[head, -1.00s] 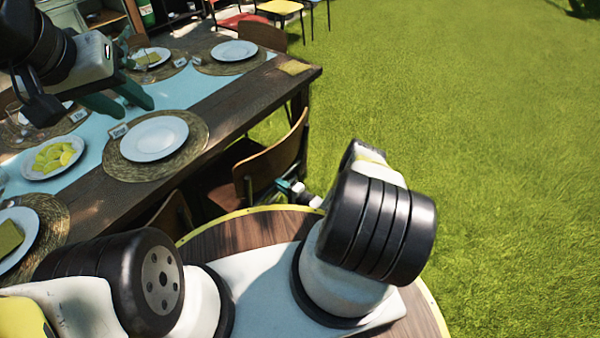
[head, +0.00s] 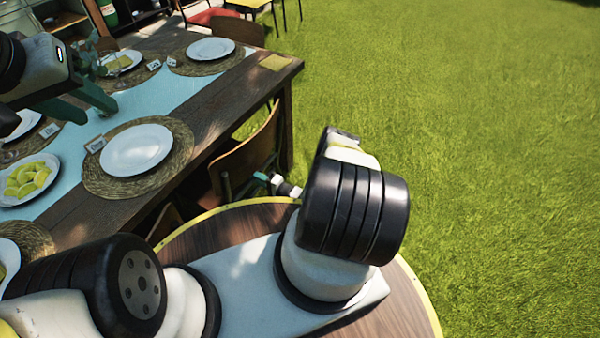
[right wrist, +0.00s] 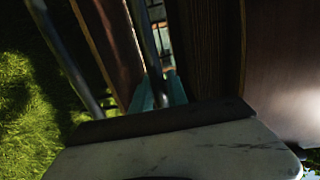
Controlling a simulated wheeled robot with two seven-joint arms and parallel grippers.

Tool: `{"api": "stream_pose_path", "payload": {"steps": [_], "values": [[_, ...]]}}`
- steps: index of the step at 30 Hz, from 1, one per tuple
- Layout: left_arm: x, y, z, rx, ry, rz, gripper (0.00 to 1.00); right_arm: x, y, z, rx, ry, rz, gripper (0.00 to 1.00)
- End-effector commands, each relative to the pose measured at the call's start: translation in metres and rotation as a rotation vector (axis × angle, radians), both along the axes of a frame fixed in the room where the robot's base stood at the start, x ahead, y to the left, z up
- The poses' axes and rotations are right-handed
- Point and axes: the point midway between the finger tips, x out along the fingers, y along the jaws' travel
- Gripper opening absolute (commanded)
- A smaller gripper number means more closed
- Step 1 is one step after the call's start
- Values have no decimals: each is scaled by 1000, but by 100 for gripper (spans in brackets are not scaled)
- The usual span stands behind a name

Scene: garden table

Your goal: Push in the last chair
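A chair with a curved wooden back (head: 252,150) and dark metal frame stands at the near right side of the dark wooden table (head: 225,95). Its seat is mostly hidden by the table edge and my own body. Part of my right gripper (head: 277,184) shows low beside this chair back. In the right wrist view, its two teal fingertips (right wrist: 160,92) stand apart with a grey metal tube between them; whether they clamp it is unclear. My left gripper (head: 80,102) is open and empty above the far left of the table, its green fingers apart.
Another wooden chair (head: 238,31) stands at the far end. Part of another chair back (head: 165,222) shows nearer me. Open grass (head: 480,130) lies right.

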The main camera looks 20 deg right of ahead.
Motion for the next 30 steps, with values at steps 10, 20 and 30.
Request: {"api": "stream_pose_path", "payload": {"steps": [10,20,30], "values": [[0,0,0,0,0,0,36,1,0,0,-1,-1,0,44],[0,0,0,0,0,0,36,-3,-3,-1,-1,2,-1,44],[0,0,0,0,0,0,36,-41,-33,-1,-1,3,-2,44]]}}
